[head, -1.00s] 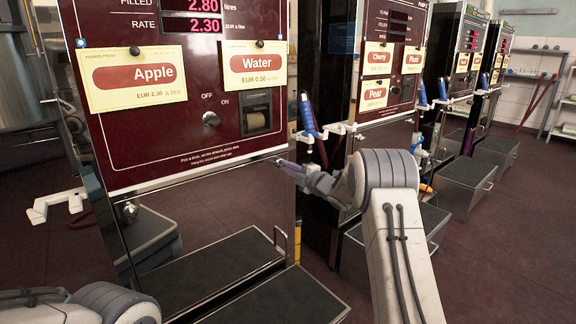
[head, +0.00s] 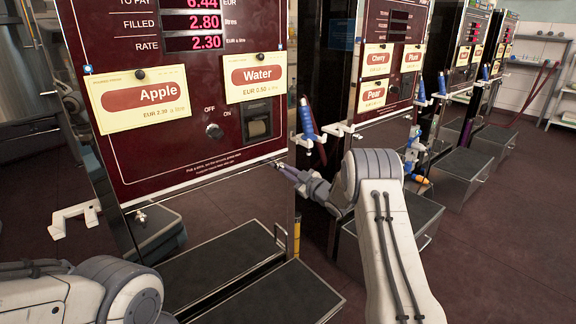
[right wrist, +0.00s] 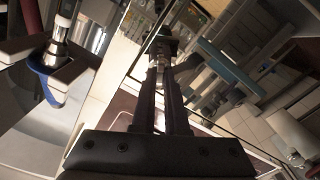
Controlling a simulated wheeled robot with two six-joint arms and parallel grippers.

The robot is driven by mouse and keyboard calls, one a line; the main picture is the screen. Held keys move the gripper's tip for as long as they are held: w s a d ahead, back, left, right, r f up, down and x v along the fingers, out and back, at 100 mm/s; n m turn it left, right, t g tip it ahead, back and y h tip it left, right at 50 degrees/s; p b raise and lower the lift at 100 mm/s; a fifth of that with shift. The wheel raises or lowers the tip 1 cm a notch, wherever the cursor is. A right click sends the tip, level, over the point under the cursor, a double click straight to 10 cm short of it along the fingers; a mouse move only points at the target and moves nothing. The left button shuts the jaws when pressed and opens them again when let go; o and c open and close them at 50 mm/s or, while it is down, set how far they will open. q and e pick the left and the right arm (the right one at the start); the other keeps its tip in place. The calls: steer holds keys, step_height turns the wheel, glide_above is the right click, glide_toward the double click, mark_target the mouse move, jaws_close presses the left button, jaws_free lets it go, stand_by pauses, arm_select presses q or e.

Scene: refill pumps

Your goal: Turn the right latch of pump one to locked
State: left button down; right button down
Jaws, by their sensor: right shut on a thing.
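Pump one is the near pump with the dark red front panel (head: 160,165) and the Apple and Water cards. My right gripper (head: 279,166) is at the panel's lower right corner, its fingers reaching in from the right. In the right wrist view its two dark fingers (right wrist: 160,70) are close together, shut on a small dark piece at their tips, which I take to be the right latch (right wrist: 163,42). In the head view the fingertips hide the latch, so I cannot tell its turn. The left latch (head: 141,217) shows as small metal below the panel's left corner. My left gripper is out of view.
A blue-handled nozzle (head: 309,118) hangs in a white holder just right of the panel. A white bracket (head: 75,216) juts out at left. Dark steps (head: 215,262) stand below pump one.

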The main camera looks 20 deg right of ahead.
steer(key=shift+m+p, duration=1.7)
steer(key=shift+m, duration=1.2)
steer(key=shift+f, duration=0.1)
steer(key=c, duration=0.9)
jaws_free()
steer(key=shift+c, duration=0.2)
steer(key=p+v, duration=0.1)
steer(key=v, duration=0.9)
steer(key=shift+s, duration=0.2)
